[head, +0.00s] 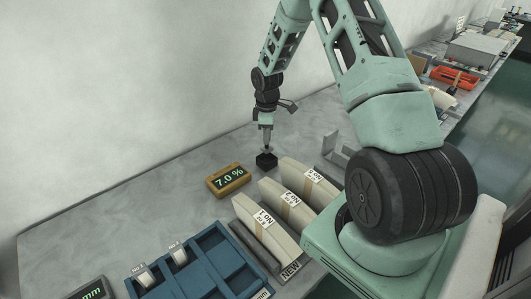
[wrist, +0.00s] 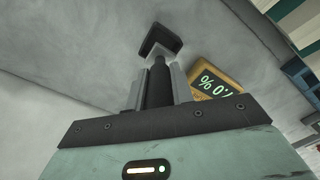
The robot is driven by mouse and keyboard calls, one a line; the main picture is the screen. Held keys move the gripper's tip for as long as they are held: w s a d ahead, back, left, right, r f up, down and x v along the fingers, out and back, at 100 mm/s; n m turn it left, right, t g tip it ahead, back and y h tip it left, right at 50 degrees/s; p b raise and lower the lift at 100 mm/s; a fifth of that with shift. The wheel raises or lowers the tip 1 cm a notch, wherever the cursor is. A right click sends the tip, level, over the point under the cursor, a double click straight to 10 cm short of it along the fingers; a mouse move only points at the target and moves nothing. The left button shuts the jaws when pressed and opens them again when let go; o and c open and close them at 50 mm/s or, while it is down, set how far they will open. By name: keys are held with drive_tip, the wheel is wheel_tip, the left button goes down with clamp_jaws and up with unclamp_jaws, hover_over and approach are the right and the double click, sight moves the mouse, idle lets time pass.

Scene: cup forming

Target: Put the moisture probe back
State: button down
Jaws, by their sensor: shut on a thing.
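My gripper (head: 267,142) points down over the bench behind the paper packs. It is shut on the moisture probe, a dark upright rod (wrist: 160,82) between the two grey fingers in the wrist view. A small black block (head: 266,160), like a holder, is directly below the fingers; it also shows past the fingertips in the wrist view (wrist: 151,40). I cannot tell whether the probe's tip is in the block or just above it. A yellow meter (head: 228,180) reading 7.0 % sits to the left of the block; it also shows in the wrist view (wrist: 217,82).
Several cream packs with numbered labels (head: 265,230) stand in a dark rack at the front right of the meter. A blue compartment tray (head: 205,245) and a dark display (head: 88,291) lie at the front. The bench (head: 130,215) left of the meter is clear; a wall (head: 120,90) is behind.

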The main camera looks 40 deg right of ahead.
sight(267, 147)
drive_tip(key=shift+f+p, duration=0.75)
drive_tip(key=shift+f, duration=2.55)
drive_tip(key=shift+f, duration=0.15)
drive_tip(key=c, duration=1.2)
unclamp_jaws()
